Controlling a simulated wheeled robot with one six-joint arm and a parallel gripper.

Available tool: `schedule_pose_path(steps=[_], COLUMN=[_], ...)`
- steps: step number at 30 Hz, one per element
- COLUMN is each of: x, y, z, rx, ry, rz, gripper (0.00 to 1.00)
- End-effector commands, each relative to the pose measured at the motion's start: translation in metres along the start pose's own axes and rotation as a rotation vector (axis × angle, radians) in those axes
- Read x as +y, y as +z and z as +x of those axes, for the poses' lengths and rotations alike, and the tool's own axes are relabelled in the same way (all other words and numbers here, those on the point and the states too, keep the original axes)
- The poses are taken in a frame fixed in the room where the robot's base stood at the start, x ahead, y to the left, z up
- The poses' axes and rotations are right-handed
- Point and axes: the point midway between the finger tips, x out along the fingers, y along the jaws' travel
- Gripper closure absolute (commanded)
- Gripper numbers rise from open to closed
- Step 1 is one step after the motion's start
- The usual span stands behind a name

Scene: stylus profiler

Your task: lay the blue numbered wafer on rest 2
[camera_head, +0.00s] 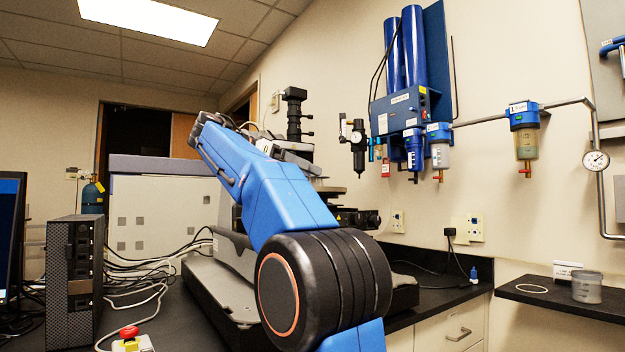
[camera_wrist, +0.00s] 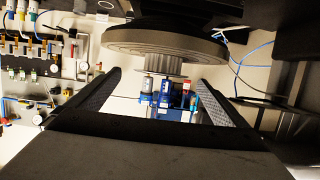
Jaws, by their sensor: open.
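My gripper (camera_wrist: 159,80) is open in the wrist view, its two dark fingers spread left and right with nothing seen between them. A round grey ribbed disc on a narrower hub (camera_wrist: 165,42) hangs across the top of the wrist view, above and beyond the fingers. I cannot make out the blue numbered wafer or rest 2 in either view. In the head view my blue arm reaches toward the profiler (camera_head: 228,292) and hides part of it. My gripper cannot be made out there.
A black computer tower (camera_head: 75,270) and cables stand left of the profiler. A red-topped button box (camera_head: 130,340) sits at the front. Blue filters (camera_head: 405,100) hang on the wall.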

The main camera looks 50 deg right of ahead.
Motion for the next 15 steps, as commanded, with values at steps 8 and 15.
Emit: schedule_pose_path(steps=[8,15], x=[0.000,-0.002], y=[0.000,0.000], z=[0.013,0.043], rx=[-0.001,0.000], ry=[0.001,0.004], rz=[0.000,0.000], gripper=[0.02,0.02])
